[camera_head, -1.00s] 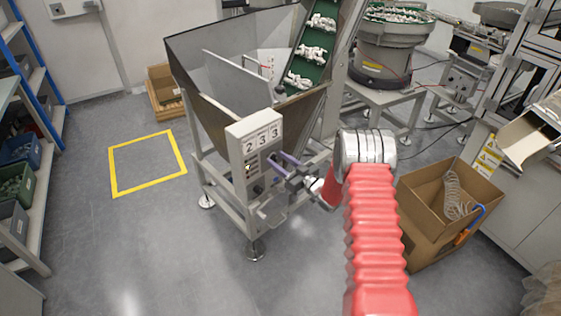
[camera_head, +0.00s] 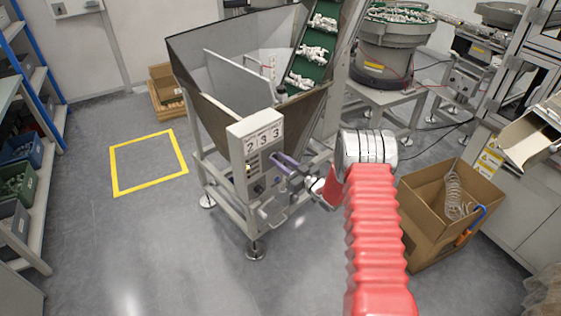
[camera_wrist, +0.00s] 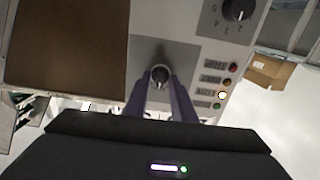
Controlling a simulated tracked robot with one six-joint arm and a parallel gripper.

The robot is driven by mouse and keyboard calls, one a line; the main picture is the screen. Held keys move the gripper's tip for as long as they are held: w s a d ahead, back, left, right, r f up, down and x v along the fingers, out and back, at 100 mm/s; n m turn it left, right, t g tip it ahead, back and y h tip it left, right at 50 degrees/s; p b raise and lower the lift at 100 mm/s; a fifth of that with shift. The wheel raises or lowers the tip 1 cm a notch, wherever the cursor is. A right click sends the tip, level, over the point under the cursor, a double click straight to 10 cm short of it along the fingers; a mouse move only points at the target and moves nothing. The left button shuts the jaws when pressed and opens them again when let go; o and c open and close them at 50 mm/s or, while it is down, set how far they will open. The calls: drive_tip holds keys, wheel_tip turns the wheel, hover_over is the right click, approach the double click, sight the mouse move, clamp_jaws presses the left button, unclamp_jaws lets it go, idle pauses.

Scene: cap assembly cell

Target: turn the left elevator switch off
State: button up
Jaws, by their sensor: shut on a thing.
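The knob has a pale pointer mark. A second dark knob (camera_wrist: 237,10) with a marked dial is at the top right of the wrist view, clear of the fingers. I cannot tell the held knob's label.
The hopper (camera_head: 208,90) rises behind the panel. A cardboard box (camera_head: 420,207) stands right of my arm. The floor inside the yellow outline (camera_head: 117,192) is clear.

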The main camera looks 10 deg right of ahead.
drive_tip(key=shift+d, duration=0.1)
drive_tip(key=n, duration=0.8)
drive_tip(key=shift+n, duration=0.3)
drive_tip(key=shift+f, duration=0.1)
idle(0.4)
drive_tip(key=o, duration=1)
drive_tip(key=shift+a, duration=0.2)
drive_tip(key=shift+s, duration=0.1)
drive_tip(key=v, duration=1.3)
drive_tip(key=shift+s+d, duration=0.15)
drive_tip(key=shift+s, duration=0.2)
